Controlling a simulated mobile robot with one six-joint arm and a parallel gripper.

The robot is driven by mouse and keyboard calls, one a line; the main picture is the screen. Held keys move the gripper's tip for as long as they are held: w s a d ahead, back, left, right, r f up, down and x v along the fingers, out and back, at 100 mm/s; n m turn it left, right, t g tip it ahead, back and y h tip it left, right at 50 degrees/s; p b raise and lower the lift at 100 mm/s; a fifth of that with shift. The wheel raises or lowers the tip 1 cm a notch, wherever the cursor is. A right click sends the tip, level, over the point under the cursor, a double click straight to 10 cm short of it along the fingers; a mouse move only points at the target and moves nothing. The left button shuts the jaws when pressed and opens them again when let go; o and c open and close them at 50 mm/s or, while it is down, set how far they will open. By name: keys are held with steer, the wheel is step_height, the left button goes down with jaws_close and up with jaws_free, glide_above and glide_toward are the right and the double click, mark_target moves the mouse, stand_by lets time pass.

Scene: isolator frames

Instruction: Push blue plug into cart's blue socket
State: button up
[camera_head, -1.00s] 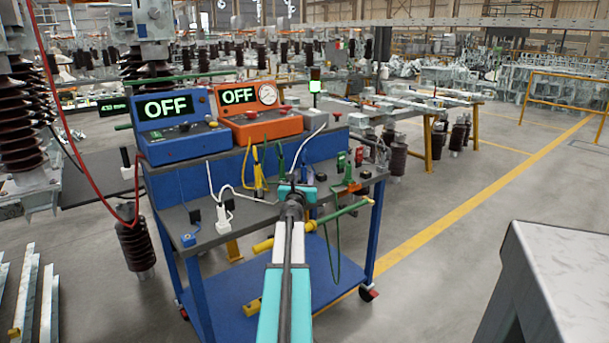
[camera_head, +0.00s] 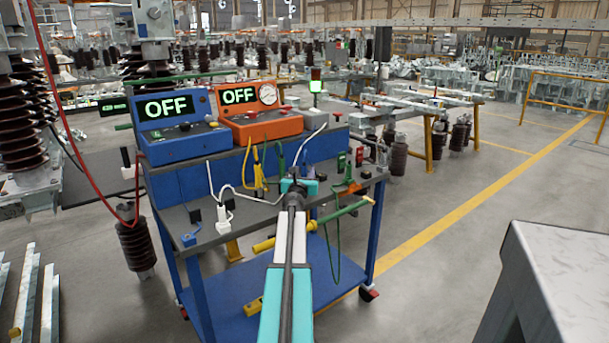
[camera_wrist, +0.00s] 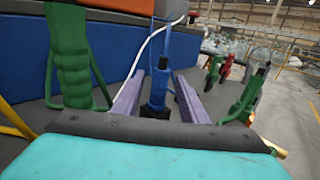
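The blue plug (camera_wrist: 158,88) stands roughly upright in the wrist view, with a black block (camera_wrist: 155,112) at its lower end. I cannot tell how deep it sits there. My gripper (camera_wrist: 160,77) has its two purple fingers on either side of the plug, with gaps showing, so it looks open around it. In the head view my gripper (camera_head: 297,187) is over the cart's shelf (camera_head: 255,215) and hides the plug. A blue connector (camera_head: 189,239) is at the cart's left front edge. The blue socket cannot be made out clearly.
A blue box (camera_head: 172,142) and an orange box (camera_head: 262,125) on the cart both read OFF. A green-handled connector (camera_wrist: 70,70) stands left of my fingers; green and red ones (camera_wrist: 228,68) stand right. White and yellow cables loop nearby. A grey surface (camera_head: 550,285) is at lower right.

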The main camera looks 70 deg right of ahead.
jaws_close()
stand_by(0.3)
steer(key=shift+r, duration=0.1)
steer(key=shift+r+p, duration=1.4)
steer(key=shift+r, duration=0.3)
steer(key=s+a+p, duration=0.1)
steer(key=s+a, duration=0.2)
steer(key=a, duration=0.4)
steer(key=s+a+r, duration=0.1)
steer(key=s+a, duration=0.3)
steer(key=a, duration=0.3)
steer(key=shift+s+a+r+p, duration=0.15)
steer(key=shift+r+p, duration=0.05)
steer(key=shift+p, duration=0.2)
